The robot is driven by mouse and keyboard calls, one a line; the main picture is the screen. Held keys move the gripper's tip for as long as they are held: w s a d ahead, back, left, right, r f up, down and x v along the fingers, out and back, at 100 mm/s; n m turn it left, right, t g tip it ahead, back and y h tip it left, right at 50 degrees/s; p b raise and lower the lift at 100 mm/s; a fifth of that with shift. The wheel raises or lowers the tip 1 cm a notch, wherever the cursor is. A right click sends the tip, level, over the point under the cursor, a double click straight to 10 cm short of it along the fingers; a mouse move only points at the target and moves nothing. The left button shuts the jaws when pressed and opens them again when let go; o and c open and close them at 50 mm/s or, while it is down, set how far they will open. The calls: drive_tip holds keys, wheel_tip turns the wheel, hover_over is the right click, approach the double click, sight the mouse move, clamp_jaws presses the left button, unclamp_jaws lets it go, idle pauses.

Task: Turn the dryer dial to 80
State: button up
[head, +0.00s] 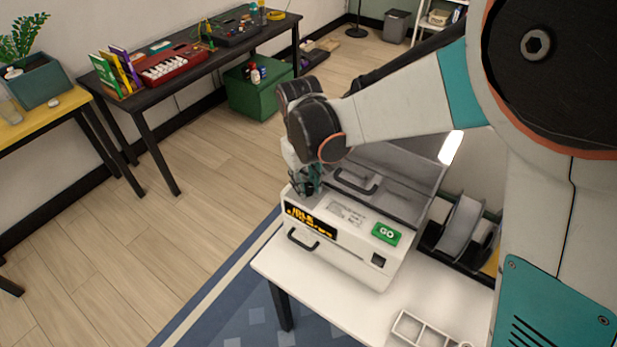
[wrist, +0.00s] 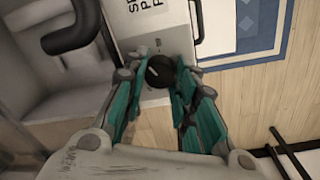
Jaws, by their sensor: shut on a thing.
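The dryer (head: 345,265) is a white box on a white table, with an orange display (head: 310,222) and a green GO button (head: 386,233) on its front top panel. In the head view my gripper (head: 308,185) reaches down to the left end of the panel and hides the dial. The dial's setting is too small to read.
The dryer's lid (head: 400,178) stands raised behind the panel, with a black handle in the bay. Spools (head: 462,230) stand to the right of the dryer. A white divided tray (head: 420,332) lies at the table's front. Open floor lies to the left.

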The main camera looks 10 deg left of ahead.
drive_tip(key=shift+m, duration=0.9)
drive_tip(key=o, duration=1.1)
drive_tip(key=shift+s+a+r, duration=0.1)
drive_tip(key=shift+a+r, duration=0.05)
drive_tip(key=shift+r, duration=1.85)
drive_tip(key=shift+s+a+r, duration=0.1)
drive_tip(key=shift+r, duration=1.9)
drive_tip(key=shift+w, duration=0.15)
